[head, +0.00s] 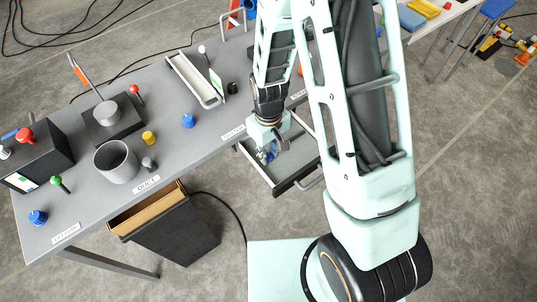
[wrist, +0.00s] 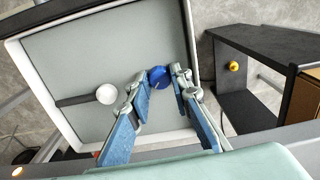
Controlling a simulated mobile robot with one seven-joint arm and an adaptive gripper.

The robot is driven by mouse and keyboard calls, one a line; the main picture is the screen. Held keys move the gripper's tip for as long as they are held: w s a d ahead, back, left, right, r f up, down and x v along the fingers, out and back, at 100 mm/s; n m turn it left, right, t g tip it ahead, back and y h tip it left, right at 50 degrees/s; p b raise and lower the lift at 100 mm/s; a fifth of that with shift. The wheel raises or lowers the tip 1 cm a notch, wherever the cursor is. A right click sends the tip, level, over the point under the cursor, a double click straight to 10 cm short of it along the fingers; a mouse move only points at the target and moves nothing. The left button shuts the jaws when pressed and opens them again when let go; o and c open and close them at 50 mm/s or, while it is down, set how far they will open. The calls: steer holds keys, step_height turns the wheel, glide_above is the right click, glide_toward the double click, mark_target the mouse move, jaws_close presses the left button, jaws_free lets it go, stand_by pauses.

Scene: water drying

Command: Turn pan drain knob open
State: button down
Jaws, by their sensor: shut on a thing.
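The pan is a shallow grey tray with a pale rim, seen from above in the wrist view (wrist: 100,45). In the head view the pan (head: 285,163) sticks out at the table's front edge, partly hidden by my arm. A round blue knob (wrist: 158,76) sits between my gripper's fingertips in the wrist view. My gripper (wrist: 161,84) is shut on this knob, one finger on each side. In the head view my gripper (head: 268,153) is low over the pan, and its fingertips are hard to make out. A white ball (wrist: 107,95) on a dark bar is left of the fingers.
A long grey table (head: 170,125) carries a grey pot (head: 116,162), a white trough (head: 195,82) and several coloured knobs. A dark bin (head: 175,235) stands below its front edge. In the wrist view a dark frame (wrist: 232,75) with a yellow knob (wrist: 234,66) is at right.

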mark_target(269, 156)
steer(key=m, duration=0.4)
steer(key=shift+m+b, duration=0.4)
steer(key=m, duration=0.4)
steer(key=shift+m, duration=0.3)
steer(key=c, duration=1.7)
jaws_free()
steer(key=shift+c, duration=0.2)
steer(key=shift+r, duration=0.15)
step_height(269, 156, up, 12)
